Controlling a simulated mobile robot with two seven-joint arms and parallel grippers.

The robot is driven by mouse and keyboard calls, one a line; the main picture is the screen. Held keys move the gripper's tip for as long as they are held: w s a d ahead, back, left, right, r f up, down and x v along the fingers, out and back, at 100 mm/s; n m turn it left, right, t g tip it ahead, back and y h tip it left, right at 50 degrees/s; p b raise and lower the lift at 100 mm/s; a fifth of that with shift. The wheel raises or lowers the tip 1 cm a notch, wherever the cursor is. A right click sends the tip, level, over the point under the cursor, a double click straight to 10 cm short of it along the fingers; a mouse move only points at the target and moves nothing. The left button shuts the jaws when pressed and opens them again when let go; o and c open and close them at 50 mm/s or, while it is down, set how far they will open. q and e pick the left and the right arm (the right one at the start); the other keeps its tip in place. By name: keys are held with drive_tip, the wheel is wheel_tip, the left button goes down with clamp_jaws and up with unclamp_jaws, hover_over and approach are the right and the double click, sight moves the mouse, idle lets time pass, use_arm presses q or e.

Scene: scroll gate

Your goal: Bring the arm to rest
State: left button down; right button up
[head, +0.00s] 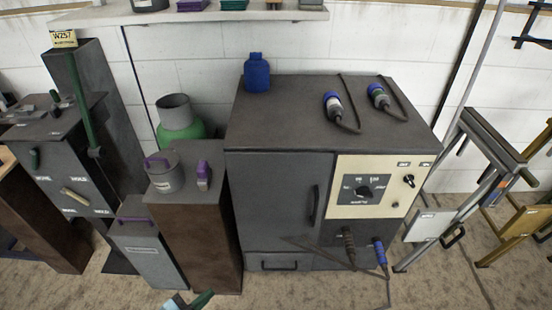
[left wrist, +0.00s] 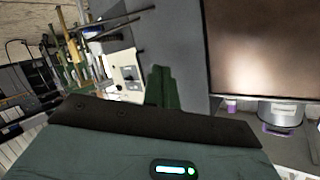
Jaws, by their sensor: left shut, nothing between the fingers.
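My left gripper (head: 203,298) shows only in part at the bottom edge of the head view, in front of the brown stand and the grey bin. In the left wrist view its green fingers (left wrist: 162,86) are together, with nothing between them. The rest of the left arm is mostly out of the head view. My right gripper is in neither view.
A dark cabinet (head: 277,194) with a cream control panel (head: 372,205) stands at centre. A brown stand (head: 196,240) and a grey bin (head: 148,258) are left of it. Metal trestles (head: 487,150) stand right. Bare floor (head: 440,285) shows at the front right.

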use_arm(q)
drive_tip(key=a+m, duration=0.1)
drive_tip(key=a, duration=0.5)
drive_tip(key=s+a+n+g+y, duration=0.3)
drive_tip(key=s, duration=1.3)
drive_tip(key=s+a+n+g+y, duration=0.2)
drive_tip(key=s+a+g+y, duration=0.1)
drive_tip(key=s, duration=1.3)
drive_tip(key=d+n, duration=0.6)
drive_tip(key=d, duration=0.5)
drive_tip(key=w+r+t+p, duration=0.2)
drive_tip(key=w+r+p, duration=0.3)
drive_tip(key=r+p, duration=0.4)
drive_tip(key=shift+w+a+r+t, duration=0.2)
drive_tip(key=shift+w+r+t, duration=0.2)
drive_tip(key=shift+r, duration=0.4)
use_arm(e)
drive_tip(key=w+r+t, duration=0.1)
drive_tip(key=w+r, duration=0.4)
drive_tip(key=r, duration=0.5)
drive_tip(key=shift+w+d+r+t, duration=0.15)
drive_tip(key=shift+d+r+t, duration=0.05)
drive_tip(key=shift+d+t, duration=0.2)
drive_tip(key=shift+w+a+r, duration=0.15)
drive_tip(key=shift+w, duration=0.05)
